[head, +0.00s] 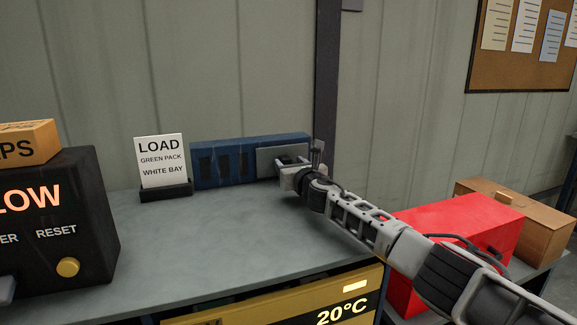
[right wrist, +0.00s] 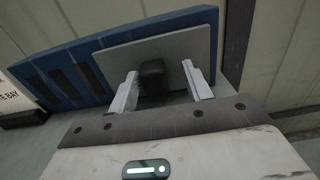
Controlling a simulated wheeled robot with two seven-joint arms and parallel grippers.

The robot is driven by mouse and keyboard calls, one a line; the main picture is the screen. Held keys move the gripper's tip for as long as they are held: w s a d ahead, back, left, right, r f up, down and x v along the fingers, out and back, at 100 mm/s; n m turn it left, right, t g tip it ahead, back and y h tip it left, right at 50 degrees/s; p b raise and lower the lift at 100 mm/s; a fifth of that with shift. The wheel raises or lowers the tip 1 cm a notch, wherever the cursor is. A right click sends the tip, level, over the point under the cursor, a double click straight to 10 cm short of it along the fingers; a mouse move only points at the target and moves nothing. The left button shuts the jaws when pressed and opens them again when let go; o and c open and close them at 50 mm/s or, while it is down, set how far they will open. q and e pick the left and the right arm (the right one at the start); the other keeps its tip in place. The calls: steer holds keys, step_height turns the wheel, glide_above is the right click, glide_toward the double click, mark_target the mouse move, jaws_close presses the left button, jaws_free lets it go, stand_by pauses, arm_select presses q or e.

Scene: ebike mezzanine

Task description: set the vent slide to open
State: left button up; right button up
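The vent is a long blue panel (head: 222,148) standing at the back of the grey bench against the wall, with several dark slots showing in its left part. A flat grey slide plate (head: 281,156) covers its right part. In the right wrist view the plate (right wrist: 190,42) carries a dark block-like knob (right wrist: 152,74). My right gripper (head: 299,166) is at the plate, with its fingers (right wrist: 160,88) spread on either side of the knob. The left finger is close to the knob; a clear gap shows at the right finger. My left gripper is out of view.
A card reading LOAD GREEN PACK WHITE BAY (head: 161,160) stands left of the vent. A black box with a lit display (head: 60,215) is at the far left. A red box (head: 465,228) and a brown box (head: 540,225) lie right. The bench middle (head: 215,235) is clear.

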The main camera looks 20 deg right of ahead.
steer(key=shift+a, duration=0.15)
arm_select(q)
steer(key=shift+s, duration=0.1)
arm_select(e)
steer(key=shift+s, duration=0.2)
steer(key=shift+s+p, duration=0.25)
steer(key=shift+p, duration=0.1)
steer(key=s, duration=0.4)
steer(key=s+p, duration=0.1)
steer(key=s, duration=0.9)
steer(key=shift+s+d, duration=0.15)
steer(key=shift+d, duration=0.15)
steer(key=shift+s, duration=0.4)
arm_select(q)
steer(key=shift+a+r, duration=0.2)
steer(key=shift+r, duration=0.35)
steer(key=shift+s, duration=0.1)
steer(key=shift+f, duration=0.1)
